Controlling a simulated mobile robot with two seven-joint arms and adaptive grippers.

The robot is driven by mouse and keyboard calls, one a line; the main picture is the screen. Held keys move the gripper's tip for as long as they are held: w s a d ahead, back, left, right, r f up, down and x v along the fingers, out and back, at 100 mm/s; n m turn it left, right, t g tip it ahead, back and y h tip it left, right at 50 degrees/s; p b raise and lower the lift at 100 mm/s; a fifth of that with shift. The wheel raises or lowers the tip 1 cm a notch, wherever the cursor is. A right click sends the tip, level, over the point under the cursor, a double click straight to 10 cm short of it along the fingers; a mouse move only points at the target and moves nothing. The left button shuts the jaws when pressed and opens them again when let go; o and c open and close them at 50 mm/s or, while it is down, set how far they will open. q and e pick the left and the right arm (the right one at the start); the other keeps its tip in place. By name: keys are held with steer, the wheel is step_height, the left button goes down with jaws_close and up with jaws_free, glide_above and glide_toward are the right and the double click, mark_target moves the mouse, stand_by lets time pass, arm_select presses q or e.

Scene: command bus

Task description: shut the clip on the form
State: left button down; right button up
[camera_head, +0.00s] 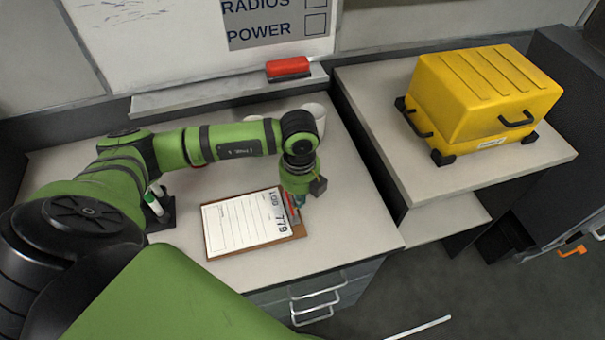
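A white form (240,222) with ruled lines and the print "LOG 779" lies on a brown clipboard (258,246) on the desk. The clip is at the board's right end, mostly hidden by my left gripper. My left gripper (297,203) points down over that end, at or just above the clip. A little red and teal shows around its fingertips. The fingers are too small and covered to tell whether they are open or shut, or whether they touch the clip. My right gripper is not in view.
A white cup (315,117) is behind my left arm. A red eraser (288,68) lies on the whiteboard ledge. A yellow case (484,92) stands on the right counter. Drawer handles (318,300) stick out below the desk edge.

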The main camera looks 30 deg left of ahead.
arm_select(q)
steer(key=shift+s+a+f, duration=0.3)
steer(key=shift+s, duration=0.2)
steer(key=shift+s+a+f+b, duration=0.2)
steer(key=shift+s+f+b, duration=0.1)
steer(key=shift+s+b, duration=0.1)
steer(key=c, duration=1.4)
jaws_free()
steer(key=shift+s, duration=0.1)
steer(key=shift+a+f, duration=0.1)
